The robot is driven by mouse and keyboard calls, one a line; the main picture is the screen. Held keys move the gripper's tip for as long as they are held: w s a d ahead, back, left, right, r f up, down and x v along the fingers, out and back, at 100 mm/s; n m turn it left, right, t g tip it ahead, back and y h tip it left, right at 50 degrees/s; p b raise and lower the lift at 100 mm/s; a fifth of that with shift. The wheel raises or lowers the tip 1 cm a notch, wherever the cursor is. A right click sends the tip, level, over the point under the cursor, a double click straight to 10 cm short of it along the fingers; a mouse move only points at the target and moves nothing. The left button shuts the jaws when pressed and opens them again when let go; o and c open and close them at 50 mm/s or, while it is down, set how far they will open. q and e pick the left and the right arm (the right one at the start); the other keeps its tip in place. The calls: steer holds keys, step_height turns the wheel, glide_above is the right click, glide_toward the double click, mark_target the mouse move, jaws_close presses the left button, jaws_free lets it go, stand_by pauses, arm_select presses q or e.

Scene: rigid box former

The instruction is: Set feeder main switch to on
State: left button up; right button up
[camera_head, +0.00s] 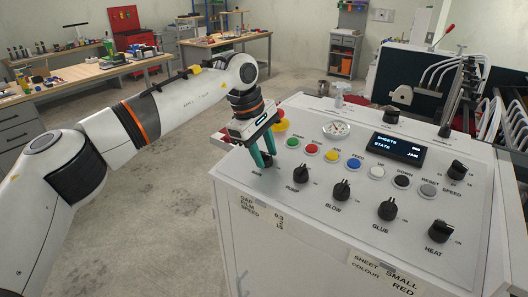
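The feeder's control panel (315,184) fills the right half of the head view. My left gripper (264,160) reaches down to its left end with two teal fingers set apart. A black rotary knob (268,162) at the left end of the knob row shows at the fingertips, mostly hidden by them. Its label is too small to read surely. I cannot tell whether the fingers touch the knob or which way it points. My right gripper is not in view.
Black knobs for pump (300,172), blow (341,190), glue (387,208) and heat (437,229) continue the row. Coloured buttons, a gauge (336,129) and a display (398,149) reading "JAM" lie behind. A red-and-yellow button (280,126) sits close beside the gripper.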

arm_select(q)
steer(key=shift+o, duration=1.2)
steer(key=shift+a, duration=0.1)
steer(key=shift+a+r+b, duration=0.1)
steer(key=shift+r+b, duration=0.25)
steer(key=shift+r, duration=0.05)
steer(key=b+v, duration=0.2)
steer(key=v, duration=0.9)
